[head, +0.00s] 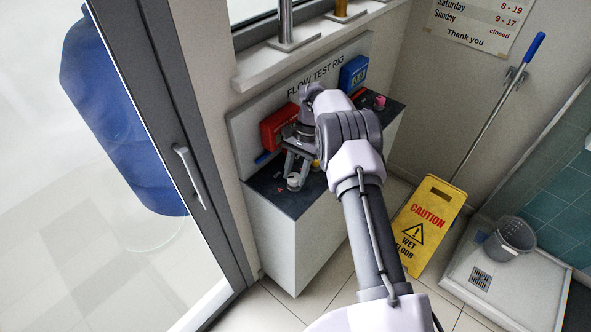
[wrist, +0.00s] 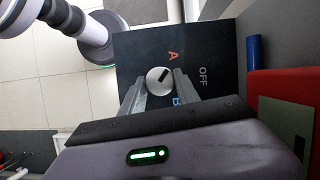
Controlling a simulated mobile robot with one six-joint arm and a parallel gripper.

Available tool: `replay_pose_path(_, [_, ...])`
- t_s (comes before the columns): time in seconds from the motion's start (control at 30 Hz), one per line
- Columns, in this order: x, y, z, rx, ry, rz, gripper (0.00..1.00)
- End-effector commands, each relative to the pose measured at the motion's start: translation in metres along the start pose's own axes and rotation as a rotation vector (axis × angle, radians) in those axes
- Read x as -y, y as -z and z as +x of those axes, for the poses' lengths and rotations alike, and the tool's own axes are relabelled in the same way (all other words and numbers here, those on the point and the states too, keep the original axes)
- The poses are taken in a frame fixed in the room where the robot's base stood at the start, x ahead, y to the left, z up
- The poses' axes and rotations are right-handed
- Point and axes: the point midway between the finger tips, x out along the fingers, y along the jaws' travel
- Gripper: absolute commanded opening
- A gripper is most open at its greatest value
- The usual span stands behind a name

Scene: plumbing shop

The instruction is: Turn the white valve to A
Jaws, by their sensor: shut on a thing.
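The white valve (wrist: 159,81) is a small round knob on a dark panel in the wrist view. In the head view it is a small white shape (head: 294,181) at the front left of the bench top. My gripper (wrist: 159,83) has one finger on each side of the knob and is shut on it; it reaches down over the knob in the head view (head: 296,166). A dark mark on the knob slants up and right, roughly toward the red A (wrist: 173,58); its exact alignment is hard to tell. OFF (wrist: 202,76) is to the right, and a blue B (wrist: 176,100) is partly hidden.
A red box (head: 277,127) and a blue box (head: 353,74) stand at the back of the test rig. A blue cylinder (wrist: 254,54) lies close to the panel in the wrist view. A yellow caution sign (head: 427,224) stands right of the bench.

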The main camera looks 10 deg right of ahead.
Motion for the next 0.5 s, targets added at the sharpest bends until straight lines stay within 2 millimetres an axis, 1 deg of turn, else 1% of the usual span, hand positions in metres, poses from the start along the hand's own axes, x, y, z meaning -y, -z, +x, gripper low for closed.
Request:
replay_pose_path(0.23, [0.0009,-0.0001,-0.0003,0.0,-0.041,-0.1,0.0])
replay_pose_path(0.5, [0.001,0.0001,-0.0001,0.0,-0.059,-0.143,0.0])
